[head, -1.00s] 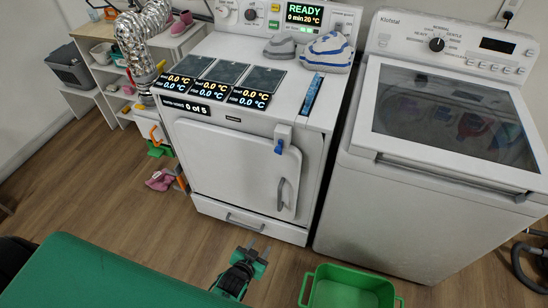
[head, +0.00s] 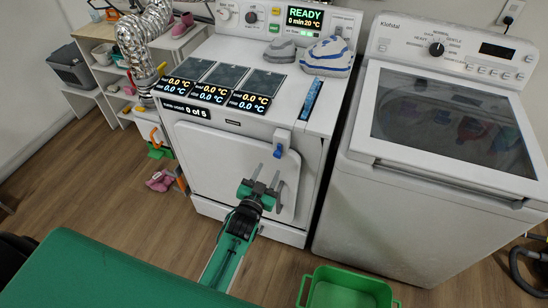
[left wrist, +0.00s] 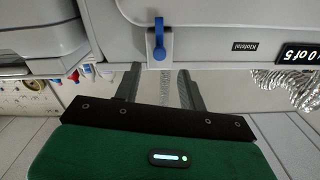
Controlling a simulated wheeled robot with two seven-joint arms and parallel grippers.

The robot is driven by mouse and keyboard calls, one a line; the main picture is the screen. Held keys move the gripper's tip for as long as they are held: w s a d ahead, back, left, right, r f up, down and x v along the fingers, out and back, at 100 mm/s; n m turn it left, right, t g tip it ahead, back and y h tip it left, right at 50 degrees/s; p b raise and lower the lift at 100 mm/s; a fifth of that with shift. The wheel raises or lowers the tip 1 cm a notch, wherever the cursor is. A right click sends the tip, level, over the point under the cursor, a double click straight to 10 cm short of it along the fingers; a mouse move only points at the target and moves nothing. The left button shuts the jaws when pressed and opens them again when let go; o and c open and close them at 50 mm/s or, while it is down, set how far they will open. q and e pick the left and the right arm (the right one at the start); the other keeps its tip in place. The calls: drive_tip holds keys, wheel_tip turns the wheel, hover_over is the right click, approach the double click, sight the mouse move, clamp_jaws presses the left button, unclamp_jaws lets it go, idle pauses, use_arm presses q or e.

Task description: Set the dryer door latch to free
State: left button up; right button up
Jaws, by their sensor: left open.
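The white dryer (head: 235,165) stands at the centre of the head view with its front door shut. The door latch (head: 278,150) is a small blue lever on a grey bracket near the door's upper right corner, and it hangs downward in the head view. It also shows in the left wrist view as a blue latch (left wrist: 159,42) on a pale plate, just beyond my fingers. My left gripper (head: 266,175) is open and empty, in front of the door just below the latch and apart from it. My right gripper is not in view.
A white washer (head: 430,190) stands close on the right of the dryer. A green bin (head: 345,290) sits on the floor in front. Shelves (head: 110,60) stand at left.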

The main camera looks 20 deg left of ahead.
sight(276, 156)
use_arm(q)
drive_tip(key=shift+w+d+p, duration=0.1)
drive_tip(key=shift+w+p, duration=0.35)
drive_tip(key=shift+w, duration=2.75)
drive_tip(key=shift+c, duration=0.2)
drive_tip(key=shift+r, duration=0.1)
clamp_jaws()
